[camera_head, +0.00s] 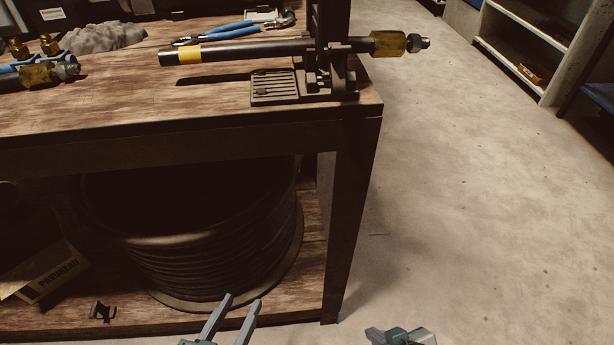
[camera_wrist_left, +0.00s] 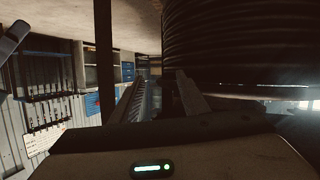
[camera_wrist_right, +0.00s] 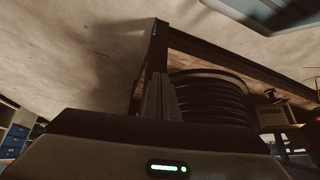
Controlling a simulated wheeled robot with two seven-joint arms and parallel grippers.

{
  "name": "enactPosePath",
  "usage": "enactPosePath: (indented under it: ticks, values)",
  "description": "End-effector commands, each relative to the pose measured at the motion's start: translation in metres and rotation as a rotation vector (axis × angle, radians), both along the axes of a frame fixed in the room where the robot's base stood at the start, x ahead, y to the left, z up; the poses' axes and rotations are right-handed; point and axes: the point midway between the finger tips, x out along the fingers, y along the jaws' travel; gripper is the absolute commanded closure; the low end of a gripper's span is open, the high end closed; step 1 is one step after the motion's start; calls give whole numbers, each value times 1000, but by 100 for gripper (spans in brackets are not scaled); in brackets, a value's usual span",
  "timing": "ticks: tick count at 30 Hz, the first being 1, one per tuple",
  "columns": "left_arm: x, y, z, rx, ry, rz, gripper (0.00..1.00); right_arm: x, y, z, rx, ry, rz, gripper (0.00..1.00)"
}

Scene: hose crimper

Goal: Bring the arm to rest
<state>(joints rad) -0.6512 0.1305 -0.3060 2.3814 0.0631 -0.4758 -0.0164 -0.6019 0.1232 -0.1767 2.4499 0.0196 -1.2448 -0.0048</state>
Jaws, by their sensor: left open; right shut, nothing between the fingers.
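My left gripper (camera_head: 232,318) is low in front of the workbench in the head view, its two fingers apart with nothing between them. Its fingers also show in the left wrist view (camera_wrist_left: 158,103), in front of the hose coil. My right gripper (camera_head: 400,337) is at the bottom edge of the head view, right of the bench leg. In the right wrist view its fingers (camera_wrist_right: 161,100) are together and hold nothing. Both grippers are below the bench top and apart from each other.
The workbench (camera_head: 200,125) carries a hose with a yellow band (camera_head: 245,50) in a dark crimper (camera_head: 328,70). Blue-handled pliers (camera_head: 215,32) lie behind it. A large hose coil (camera_head: 210,250) and a cardboard box (camera_head: 50,270) sit on the lower shelf. The floor right of the bench is clear.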

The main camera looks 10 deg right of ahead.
Motion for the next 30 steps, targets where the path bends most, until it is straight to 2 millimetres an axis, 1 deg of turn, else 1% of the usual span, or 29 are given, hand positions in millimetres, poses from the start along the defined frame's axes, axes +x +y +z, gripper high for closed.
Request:
enactPosePath:
  ticks: [5, 9, 15, 22, 23, 30]
  values:
    - [0, 0, 0, 0, 0, 0, 59, 23, 27, 18, 72, -165, 29, 100]
    - [0, 0, 0, 0, 0, 0, 59, 39, 50, 41, 145, -316, 48, 100]
    - [0, 0, 0, 0, 0, 0, 59, 51, 72, 69, 222, -470, 59, 100]
    - [0, 0, 0, 0, 1, 0, 59, 57, 87, 97, 292, -607, 60, 100]
    - [2, 0, -3, 9, 17, 1, 59, 59, 86, 93, 281, -588, 60, 100]
    - [7, 6, -47, 62, 114, 10, 59, 64, 80, 49, 227, -487, 52, 100]
